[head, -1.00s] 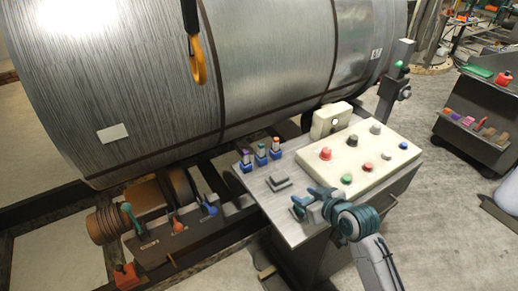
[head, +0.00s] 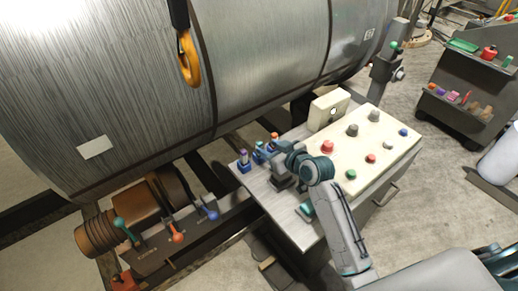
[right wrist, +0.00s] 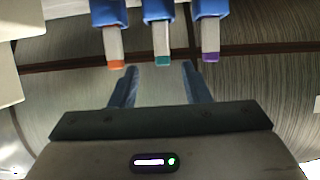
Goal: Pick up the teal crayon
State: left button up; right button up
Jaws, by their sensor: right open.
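The teal crayon (right wrist: 162,46) stands in the middle of a row of three, each in its own blue holder. In the right wrist view it hangs tip-down between an orange crayon (right wrist: 114,46) and a purple crayon (right wrist: 210,40). In the head view the row is at the left end of the grey console, and the teal one (head: 258,148) is partly hard to make out. My right gripper (right wrist: 160,82) is open and empty, its fingers to either side of the teal crayon's line and apart from it. In the head view my right gripper (head: 270,153) is close beside the row. My left gripper does not show.
A cream panel with several coloured knobs (head: 362,143) covers the console's right part, with a cream box (head: 330,107) behind it. A big metal drum (head: 260,60) looms behind. Levers (head: 178,237) stand at lower left. An orange hook (head: 188,58) hangs above.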

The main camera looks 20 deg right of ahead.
aim_at(260, 143)
jog(key=x, duration=0.1)
jog(key=p+x, duration=0.1)
jog(key=x, duration=0.1)
jog(key=p+x, duration=0.1)
jog(key=shift+w+a+r, duration=0.25)
jog(key=shift+w+a, duration=0.1)
jog(key=shift+w, duration=0.1)
jog(key=shift+w+a+f, duration=0.1)
jog(key=shift+w+f, duration=0.2)
jog(key=shift+w, duration=0.1)
grip_shut()
